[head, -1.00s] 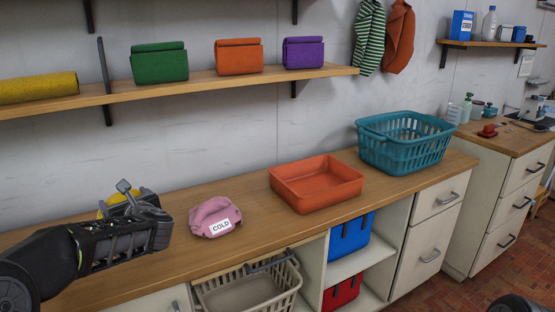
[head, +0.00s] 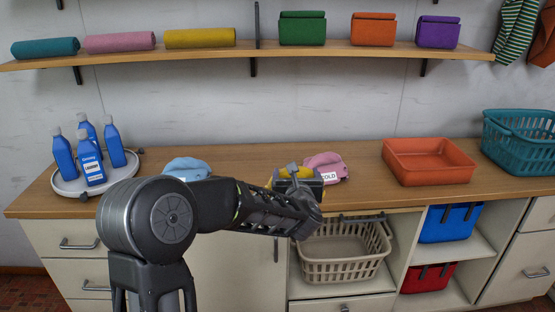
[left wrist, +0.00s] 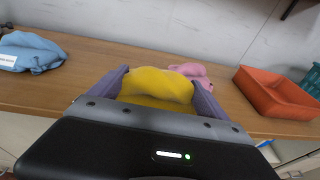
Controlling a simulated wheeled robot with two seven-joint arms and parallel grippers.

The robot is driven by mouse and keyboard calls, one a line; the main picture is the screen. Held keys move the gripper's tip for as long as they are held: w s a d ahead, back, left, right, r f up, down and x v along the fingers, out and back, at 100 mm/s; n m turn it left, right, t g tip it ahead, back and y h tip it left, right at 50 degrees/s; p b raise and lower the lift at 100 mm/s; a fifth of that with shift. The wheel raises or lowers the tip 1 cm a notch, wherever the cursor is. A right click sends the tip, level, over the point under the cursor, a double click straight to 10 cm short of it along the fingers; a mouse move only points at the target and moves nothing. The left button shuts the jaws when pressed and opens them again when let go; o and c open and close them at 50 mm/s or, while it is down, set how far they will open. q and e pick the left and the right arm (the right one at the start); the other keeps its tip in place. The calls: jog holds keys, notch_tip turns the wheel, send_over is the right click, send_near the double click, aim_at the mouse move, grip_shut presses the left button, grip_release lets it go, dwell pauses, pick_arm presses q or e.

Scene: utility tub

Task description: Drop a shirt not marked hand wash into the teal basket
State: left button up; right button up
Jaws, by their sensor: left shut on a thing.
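My left gripper (head: 296,172) is shut on a yellow shirt (left wrist: 160,85) over the front of the wooden counter. The yellow shirt bulges between the two fingers in the left wrist view; no label on it shows. In the head view the gripper mostly hides it. A pink shirt (head: 322,162) labelled COLD lies on the counter just behind the gripper. A light blue shirt (head: 186,167) lies further left; its white tag in the left wrist view (left wrist: 8,60) is too small to read. The teal basket (head: 518,148) stands at the counter's right. My right gripper is out of view.
An orange tray (head: 428,166) sits between the pink shirt and the teal basket. A round turntable (head: 72,186) with several blue bottles stands at the left. A beige basket (head: 345,262) is below the counter. A shelf (head: 230,50) with rolled and folded towels runs above.

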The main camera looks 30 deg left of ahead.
pick_arm(q)
jog(key=s+d+f+m+t+h+p, duration=0.1)
jog(key=s+d+f+m+h, duration=0.1)
jog(key=d, duration=0.4)
jog(key=s+d+f+m+h+p, duration=0.2)
jog(key=d+f+h, duration=0.1)
jog(key=d, duration=0.4)
jog(key=s+d+f+m+t+h+p, duration=0.1)
jog(key=s+d+f+m+h+p, duration=0.1)
jog(key=d, duration=0.4)
notch_tip(320, 180, down, 2)
jog(key=shift+d+f+m+t+h, duration=0.3)
jog(key=shift+d+h, duration=0.1)
jog(key=shift+h, duration=0.4)
